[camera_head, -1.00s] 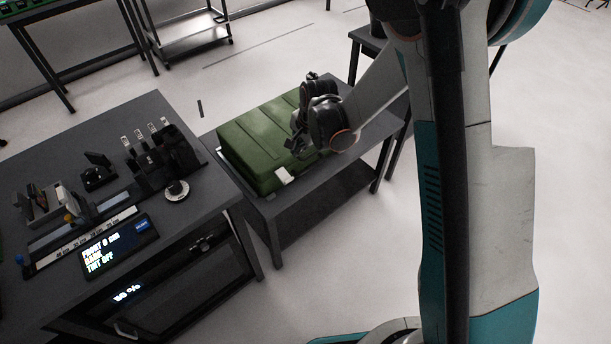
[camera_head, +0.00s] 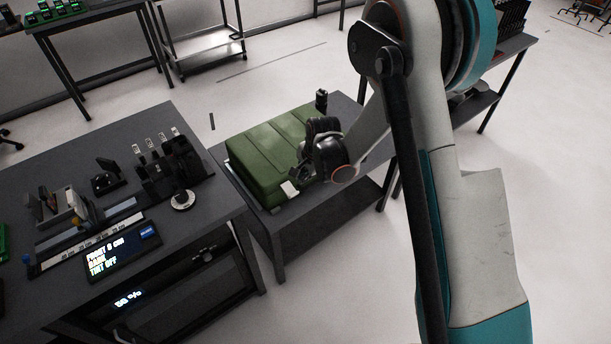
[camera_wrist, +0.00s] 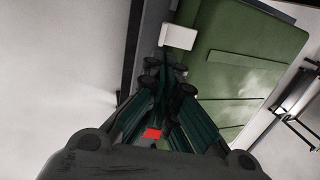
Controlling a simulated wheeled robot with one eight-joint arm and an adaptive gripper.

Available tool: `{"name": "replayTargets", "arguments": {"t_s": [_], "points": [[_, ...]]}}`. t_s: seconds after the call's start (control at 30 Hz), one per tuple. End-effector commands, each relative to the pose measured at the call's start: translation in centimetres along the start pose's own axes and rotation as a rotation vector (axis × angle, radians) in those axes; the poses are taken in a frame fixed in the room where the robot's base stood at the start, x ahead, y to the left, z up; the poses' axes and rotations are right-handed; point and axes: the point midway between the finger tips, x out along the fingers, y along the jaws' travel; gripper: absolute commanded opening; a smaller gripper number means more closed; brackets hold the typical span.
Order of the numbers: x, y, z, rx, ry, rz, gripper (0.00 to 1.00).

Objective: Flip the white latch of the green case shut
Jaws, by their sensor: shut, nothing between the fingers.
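The green case (camera_head: 268,150) lies on a low grey table, and it also fills the upper right of the wrist view (camera_wrist: 245,60). Its white latch (camera_head: 290,188) is on the front side near the lower right corner; it shows in the wrist view (camera_wrist: 178,37) as a pale flat tab at the case edge. My gripper (camera_head: 304,178) is at the case's front side, just right of the latch. In the wrist view my gripper (camera_wrist: 166,80) is shut and empty, its fingertips just below the latch. I cannot tell whether they touch the case.
The low table (camera_head: 350,190) has free room right of the case. A dark bench (camera_head: 75,150) at the left carries a display panel (camera_head: 122,248), a black holder (camera_head: 172,170) and other devices. A metal trolley (camera_head: 205,40) stands behind.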

Motion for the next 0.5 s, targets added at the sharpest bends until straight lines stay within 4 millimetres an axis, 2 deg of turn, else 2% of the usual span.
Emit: {"name": "replayTargets", "arguments": {"t_s": [0.03,0.2,0.5], "points": [[1.4,0.0,0.0,-0.001,0.000,0.000,0.00],[4.8,0.0,0.0,-0.001,0.000,0.000,0.00],[9.2,0.1,0.0,0.000,0.000,0.000,0.00]]}}
